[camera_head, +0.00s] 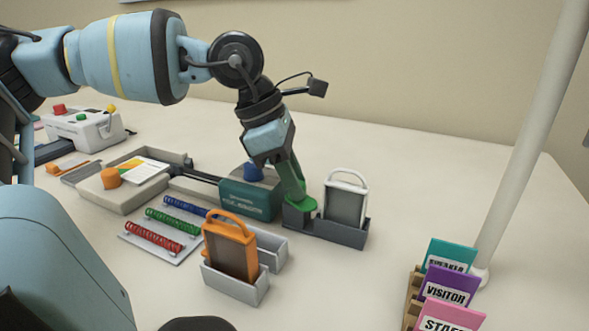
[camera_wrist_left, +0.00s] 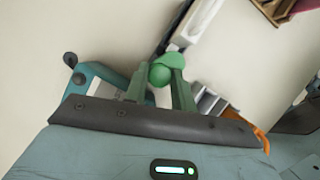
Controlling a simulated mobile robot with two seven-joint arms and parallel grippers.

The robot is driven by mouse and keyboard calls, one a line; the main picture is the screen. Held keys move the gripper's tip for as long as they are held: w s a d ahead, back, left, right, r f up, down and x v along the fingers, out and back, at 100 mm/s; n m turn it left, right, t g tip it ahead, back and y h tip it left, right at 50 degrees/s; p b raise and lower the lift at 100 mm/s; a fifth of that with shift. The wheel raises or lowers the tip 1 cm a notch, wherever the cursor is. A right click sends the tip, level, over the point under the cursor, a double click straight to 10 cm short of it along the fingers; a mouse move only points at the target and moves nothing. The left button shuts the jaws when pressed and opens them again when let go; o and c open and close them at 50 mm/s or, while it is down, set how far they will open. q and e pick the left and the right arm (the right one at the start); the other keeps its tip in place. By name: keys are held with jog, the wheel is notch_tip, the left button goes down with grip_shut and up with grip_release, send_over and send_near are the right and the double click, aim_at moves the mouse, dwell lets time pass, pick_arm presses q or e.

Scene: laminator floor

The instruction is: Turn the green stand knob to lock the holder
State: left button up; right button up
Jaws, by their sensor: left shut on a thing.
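The green stand knob (camera_head: 301,203) sits on the left end of a dark grey stand (camera_head: 340,236). A white-framed holder (camera_head: 346,204) stands upright in the stand's right part. My left gripper (camera_head: 294,192) comes down on the knob from above, its green fingers tilted. In the left wrist view, the gripper (camera_wrist_left: 160,80) is shut on the knob (camera_wrist_left: 163,72), with a finger on each side of it. The fingers hide part of the knob in the head view. I cannot tell how far the knob is turned. My right gripper is not in view.
A teal box with a blue top (camera_head: 248,199) stands close left of the gripper. An orange holder (camera_head: 230,248) stands in a light grey stand (camera_head: 235,285) in front. Coloured coils (camera_head: 170,229) lie left. Badge cards (camera_head: 447,288) and a pale pole (camera_head: 525,150) are right.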

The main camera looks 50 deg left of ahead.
pick_arm(q)
jog(key=n+y+b, duration=0.1)
jog(key=n+b, duration=0.1)
jog(key=n, duration=0.1)
jog(key=shift+d+f+n+t, duration=0.1)
jog(key=shift+n+t, duration=0.2)
jog(key=shift+n+y+b, duration=0.3)
jog(key=shift+n+y, duration=0.1)
jog(key=shift+n, duration=0.2)
jog(key=o, duration=1)
